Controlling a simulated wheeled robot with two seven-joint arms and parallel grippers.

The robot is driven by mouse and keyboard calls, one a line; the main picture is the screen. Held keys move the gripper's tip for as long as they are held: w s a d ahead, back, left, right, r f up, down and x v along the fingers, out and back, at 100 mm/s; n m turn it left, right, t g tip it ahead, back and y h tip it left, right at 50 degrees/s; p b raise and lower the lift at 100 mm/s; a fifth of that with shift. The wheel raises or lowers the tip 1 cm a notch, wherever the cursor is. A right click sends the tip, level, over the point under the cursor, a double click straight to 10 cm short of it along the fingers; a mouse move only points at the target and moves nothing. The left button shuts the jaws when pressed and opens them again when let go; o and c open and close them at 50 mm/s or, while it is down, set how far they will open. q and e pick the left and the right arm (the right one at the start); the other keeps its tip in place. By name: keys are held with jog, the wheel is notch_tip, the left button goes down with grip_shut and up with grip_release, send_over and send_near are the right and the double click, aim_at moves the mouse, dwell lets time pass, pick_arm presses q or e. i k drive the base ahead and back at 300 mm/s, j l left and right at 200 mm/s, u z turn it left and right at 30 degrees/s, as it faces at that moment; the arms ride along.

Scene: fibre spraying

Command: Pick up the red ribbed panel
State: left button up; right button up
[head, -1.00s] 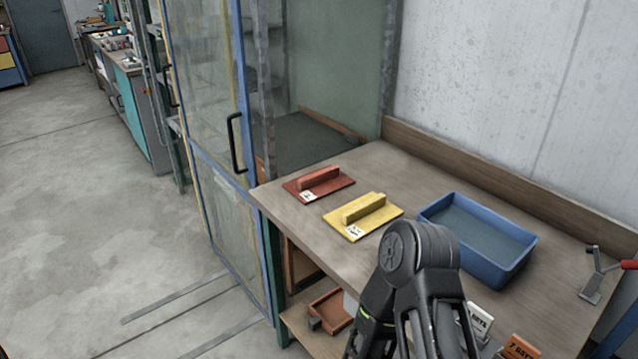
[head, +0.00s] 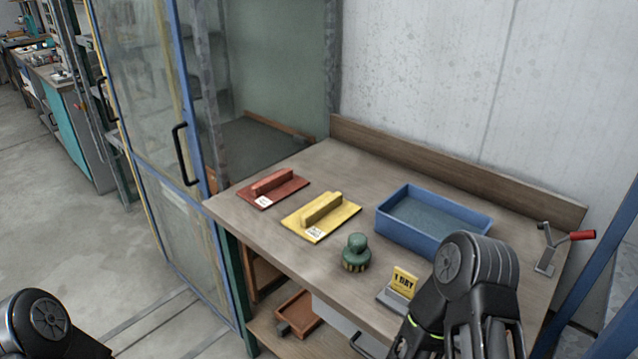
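The red ribbed panel (head: 262,196) lies flat at the left end of the wooden workbench (head: 300,165). It has a raised red bar on top and a small white label at its near corner. A similar yellow panel (head: 340,213) lies just to its right, apart from it. A black link of my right arm shows at the lower right, over the bench's front edge, well away from the red panel. A black link of my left arm shows at the lower left, over the floor. Neither gripper's fingers are in view.
A red-handled tool (head: 546,256) stands at the right. A glazed cabinet door (head: 150,110) borders the bench's left end.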

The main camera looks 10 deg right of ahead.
aim_at(262, 194)
jog(key=i+j+z, duration=0.25)
jog(key=j+z, duration=0.25)
jog(key=j, duration=0.15)
jog(key=i+j+z, duration=0.25)
jog(key=j+z, duration=0.2)
jog(key=j, duration=0.3)
jog(key=i+j, duration=0.1)
jog(key=j, duration=0.75)
jog(key=i+j+z, duration=0.15)
jog(key=j, duration=1.5)
jog(key=i+z, duration=0.05)
jog(key=i, duration=0.05)
